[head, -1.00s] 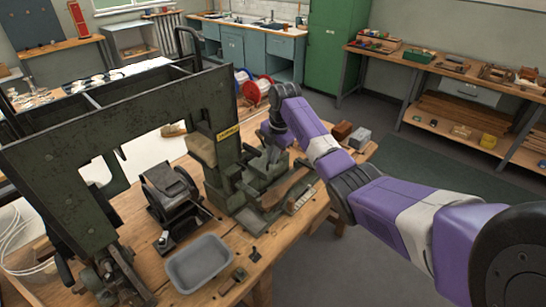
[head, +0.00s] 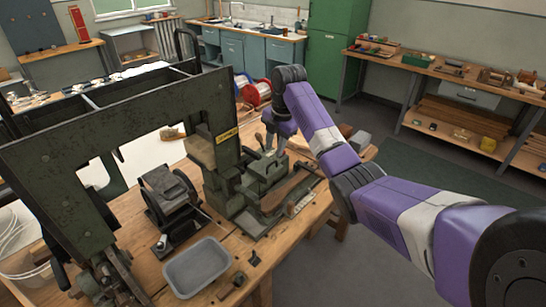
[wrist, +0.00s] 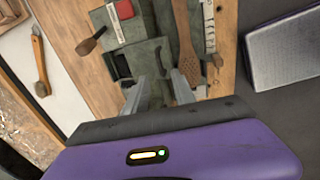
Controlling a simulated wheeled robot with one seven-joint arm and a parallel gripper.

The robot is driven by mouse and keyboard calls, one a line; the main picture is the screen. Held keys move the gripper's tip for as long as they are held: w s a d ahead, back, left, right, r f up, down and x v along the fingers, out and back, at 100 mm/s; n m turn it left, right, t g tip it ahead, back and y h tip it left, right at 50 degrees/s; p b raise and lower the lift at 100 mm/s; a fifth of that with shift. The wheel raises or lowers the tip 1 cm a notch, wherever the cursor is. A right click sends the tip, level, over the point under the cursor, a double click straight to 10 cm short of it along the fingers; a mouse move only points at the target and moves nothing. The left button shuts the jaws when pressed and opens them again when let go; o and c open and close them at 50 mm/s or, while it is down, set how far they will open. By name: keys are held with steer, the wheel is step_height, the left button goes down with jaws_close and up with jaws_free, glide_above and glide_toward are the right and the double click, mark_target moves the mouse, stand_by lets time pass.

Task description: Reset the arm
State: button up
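My gripper (wrist: 157,88) shows at the bottom of the wrist view with its two grey fingers apart and nothing between them. In the head view my gripper (head: 278,146) hangs above the right part of a dark green machine (head: 120,115) on a wooden bench. Below it is the machine's green fixture (head: 262,170). A flat wooden piece with small holes at one end (wrist: 186,35) lies beside the fixture in the wrist view. The arm partly hides the bench's far right side.
A grey tray (head: 196,266) sits at the bench's front. A wooden-handled tool (wrist: 40,65) and a red block (wrist: 122,9) show in the wrist view. A side bench (head: 440,70) stands at the right. The floor between the benches is clear.

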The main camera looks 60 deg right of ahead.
steer(key=shift+s+r, duration=0.25)
steer(key=shift+r, duration=0.7)
